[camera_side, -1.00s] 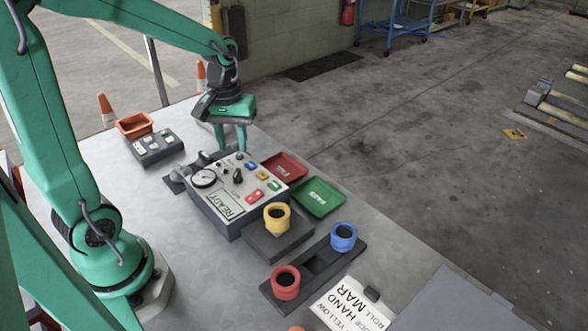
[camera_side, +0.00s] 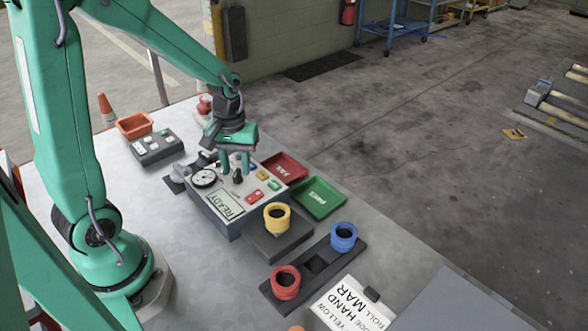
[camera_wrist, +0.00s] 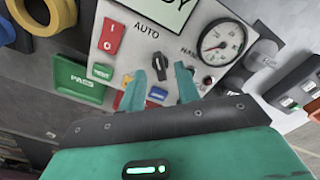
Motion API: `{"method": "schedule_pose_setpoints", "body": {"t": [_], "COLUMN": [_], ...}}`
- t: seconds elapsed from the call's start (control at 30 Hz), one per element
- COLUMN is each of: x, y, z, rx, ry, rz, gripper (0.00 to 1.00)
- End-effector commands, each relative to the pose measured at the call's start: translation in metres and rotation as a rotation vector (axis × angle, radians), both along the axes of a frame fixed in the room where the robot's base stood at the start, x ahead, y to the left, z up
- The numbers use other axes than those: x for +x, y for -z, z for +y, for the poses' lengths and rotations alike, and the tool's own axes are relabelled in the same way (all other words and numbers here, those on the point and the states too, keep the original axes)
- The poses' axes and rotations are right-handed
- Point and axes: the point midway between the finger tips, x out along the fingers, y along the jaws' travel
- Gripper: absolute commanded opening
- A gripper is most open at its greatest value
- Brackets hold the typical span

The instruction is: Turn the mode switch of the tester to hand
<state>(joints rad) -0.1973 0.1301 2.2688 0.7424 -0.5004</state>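The tester (camera_side: 222,218) is a grey box with a sloped panel, a READY display and a round gauge. Its mode switch (camera_side: 238,177) is a small black knob on the panel. Contact with the knob is not visible.
A red tray (camera_side: 285,167) and a green PASS tray (camera_side: 318,198) lie beside the tester. A yellow roller (camera_side: 277,216) stands on its front platform. Red (camera_side: 285,283) and blue (camera_side: 343,238) rollers stand in a dark rack. A button box (camera_side: 158,148) stands at the left.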

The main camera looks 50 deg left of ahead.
Motion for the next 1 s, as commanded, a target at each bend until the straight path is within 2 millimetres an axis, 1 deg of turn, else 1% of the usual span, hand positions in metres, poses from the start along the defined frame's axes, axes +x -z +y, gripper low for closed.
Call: {"method": "schedule_pose_setpoints", "body": {"t": [0.1,0.2,0.47,0.5,0.57,0.6,0.67,1.0], "x": [-0.0007,-0.0009,-0.0006,-0.0006,-0.0005,-0.0005,-0.0005,-0.0003], "y": [0.0084,0.0119,0.0128,0.0127,0.0127,0.0126,0.0126,0.0123], "z": [-0.0002,-0.0002,-0.0001,-0.0001,-0.0002,-0.0002,-0.0002,-0.0001], "rx": [-0.001,-0.001,-0.001,-0.001,-0.001,0.0,0.0,0.0], "ry": [0.0,0.0,0.0,0.0,0.0,0.0,0.0,0.015], "rz": [0.002,0.002,0.001,0.001,0.001,0.0,0.0,0.0], "gripper": [0.33,0.33,0.33,0.31,0.19,0.11,0.0,0.0]}}
